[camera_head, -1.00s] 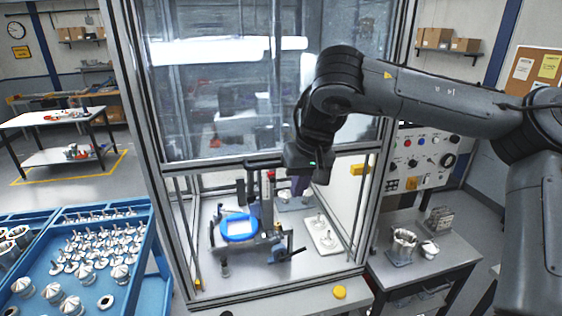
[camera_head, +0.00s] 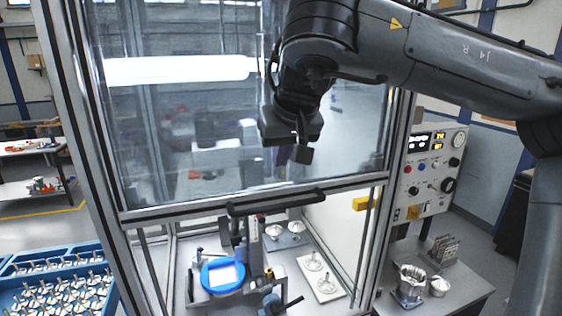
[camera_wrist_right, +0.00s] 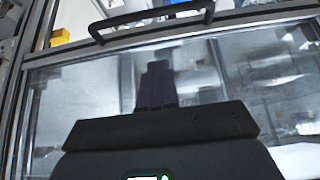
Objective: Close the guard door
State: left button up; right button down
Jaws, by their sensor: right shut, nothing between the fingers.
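The guard door (camera_head: 235,208) is a clear panel in a grey frame on the front of the machine enclosure. Its bottom bar stands well above the enclosure floor, leaving an opening below. A black bar handle (camera_head: 275,203) is on that bottom bar; the right wrist view also shows the handle (camera_wrist_right: 150,18) at the top. My right gripper (camera_head: 285,155) is in front of the clear panel, above the handle and apart from it. Its dark purple fingers (camera_wrist_right: 157,85) are shut and empty. My left gripper is not in view.
Inside the enclosure are a blue round fixture (camera_head: 222,275) and a pale plate with parts (camera_head: 320,276). A control panel (camera_head: 431,170) stands at the right, above a side table with metal cups (camera_head: 409,285). A blue tray of parts (camera_head: 60,262) is at the lower left.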

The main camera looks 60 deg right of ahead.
aim_at(276, 194)
jog(key=b+x, duration=0.1)
jog(key=x, duration=0.6)
jog(key=shift+d+f, duration=0.1)
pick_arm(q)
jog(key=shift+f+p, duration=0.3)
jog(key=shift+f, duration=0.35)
pick_arm(e)
jog(key=shift+s+a+f, duration=0.1)
jog(key=shift+f, duration=1)
jog(key=shift+s+a+f, duration=0.1)
jog(key=shift+a+f, duration=0.05)
jog(key=shift+f, duration=0.9)
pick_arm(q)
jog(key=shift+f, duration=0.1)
